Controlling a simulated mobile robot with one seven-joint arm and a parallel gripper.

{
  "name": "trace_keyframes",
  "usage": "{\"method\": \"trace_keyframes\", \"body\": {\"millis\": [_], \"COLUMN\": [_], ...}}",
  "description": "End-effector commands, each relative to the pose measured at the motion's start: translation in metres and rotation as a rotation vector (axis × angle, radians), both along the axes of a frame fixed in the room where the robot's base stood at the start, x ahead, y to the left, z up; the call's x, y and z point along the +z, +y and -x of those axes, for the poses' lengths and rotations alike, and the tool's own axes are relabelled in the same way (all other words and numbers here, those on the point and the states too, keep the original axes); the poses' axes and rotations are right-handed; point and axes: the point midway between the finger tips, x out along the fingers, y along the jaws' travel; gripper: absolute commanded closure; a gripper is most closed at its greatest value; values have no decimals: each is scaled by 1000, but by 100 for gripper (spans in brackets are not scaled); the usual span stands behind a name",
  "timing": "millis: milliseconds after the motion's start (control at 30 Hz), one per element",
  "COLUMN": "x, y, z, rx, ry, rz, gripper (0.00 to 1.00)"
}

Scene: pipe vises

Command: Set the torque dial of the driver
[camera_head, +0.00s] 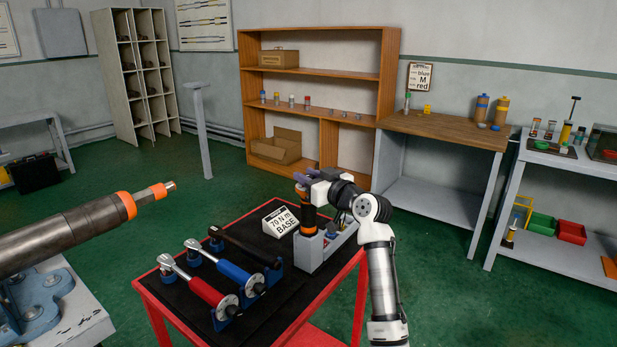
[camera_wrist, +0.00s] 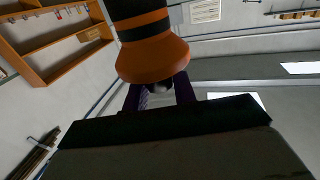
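The driver (camera_head: 308,218), with an orange and black body, stands upright in a grey holder (camera_head: 309,255) on the black-topped red cart. My gripper (camera_head: 303,179) has purple fingers and is at the driver's top end. In the wrist view the driver's flared orange end (camera_wrist: 152,60) comes down from the top, close before my gripper (camera_wrist: 159,96). The two fingers stand apart there, with a small dark and grey piece between them; I see no clear contact. No dial marks are readable. A white card (camera_head: 281,221) beside the driver reads about "70 N m BASE"; its second digit is unclear.
Red-handled (camera_head: 205,291), blue-handled (camera_head: 231,272) and black (camera_head: 245,246) wrenches lie in racks left of the holder. A wooden shelf (camera_head: 321,109) and workbench stand behind.

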Motion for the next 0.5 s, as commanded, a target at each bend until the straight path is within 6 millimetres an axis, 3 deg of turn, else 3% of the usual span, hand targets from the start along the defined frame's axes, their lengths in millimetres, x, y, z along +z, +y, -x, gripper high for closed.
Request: {"method": "trace_keyframes", "body": {"millis": [33,167,500], "x": [0,0,1], "y": [0,0,0], "z": [0,0,1], "rx": [0,0,-51], "ry": [0,0,-1], "rz": [0,0,1], "gripper": [80,97,98]}}
